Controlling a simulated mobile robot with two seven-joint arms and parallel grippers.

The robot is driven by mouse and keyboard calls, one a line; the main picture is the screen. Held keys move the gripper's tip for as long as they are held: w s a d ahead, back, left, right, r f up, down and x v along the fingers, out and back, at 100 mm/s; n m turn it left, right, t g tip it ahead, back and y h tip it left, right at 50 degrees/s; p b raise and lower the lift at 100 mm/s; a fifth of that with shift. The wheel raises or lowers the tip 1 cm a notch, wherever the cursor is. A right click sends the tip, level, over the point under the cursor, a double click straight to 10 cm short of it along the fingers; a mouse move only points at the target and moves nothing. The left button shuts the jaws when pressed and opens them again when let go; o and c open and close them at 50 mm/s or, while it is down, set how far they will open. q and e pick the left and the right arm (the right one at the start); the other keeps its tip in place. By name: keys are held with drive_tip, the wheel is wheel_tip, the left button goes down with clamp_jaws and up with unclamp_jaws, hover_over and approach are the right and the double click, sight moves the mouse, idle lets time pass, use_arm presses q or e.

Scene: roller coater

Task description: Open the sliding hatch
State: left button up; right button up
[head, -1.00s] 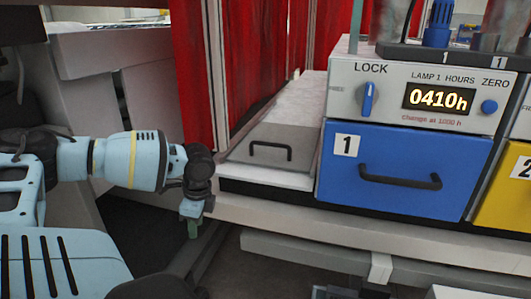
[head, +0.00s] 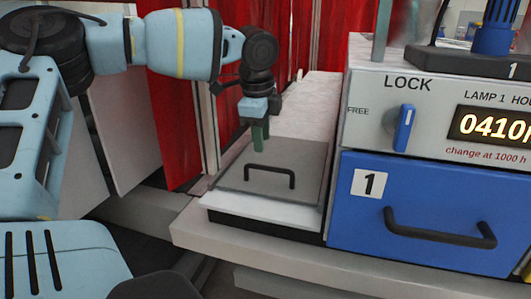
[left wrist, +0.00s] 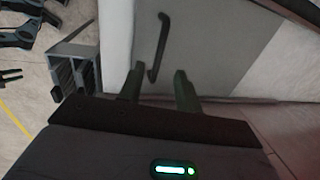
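The sliding hatch (head: 312,165) is a flat grey panel on top of the pale housing left of the blue drawer. Its black bar handle (head: 270,169) stands up near its front edge. My left gripper (head: 260,138) points down just above and behind the handle, and seems not to touch it. In the left wrist view the two green fingers of this gripper (left wrist: 159,80) are apart, with the lower end of the handle (left wrist: 162,45) showing just beyond the gap between them. The hatch panel (left wrist: 212,45) spreads to the right there. My right gripper is not in view.
Right of the hatch stands a blue drawer (head: 420,225) marked 1, below a panel with a LOCK knob (head: 398,127) and a lit display (head: 490,125). Red curtains (head: 180,120) hang behind my left arm. A pale ledge (head: 270,246) runs along the front.

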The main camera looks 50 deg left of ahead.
sight(264, 167)
use_arm(q)
drive_tip(key=shift+w+a+f, duration=0.1)
drive_tip(key=shift+w+f, duration=0.1)
drive_tip(key=shift+f, duration=1)
drive_tip(key=shift+w+a+f, duration=0.1)
drive_tip(key=shift+w+f, duration=0.15)
drive_tip(key=shift+f, duration=1)
drive_tip(key=shift+w+a+f, duration=0.1)
drive_tip(key=shift+w+f, duration=0.1)
drive_tip(key=shift+f, duration=1)
clamp_jaws()
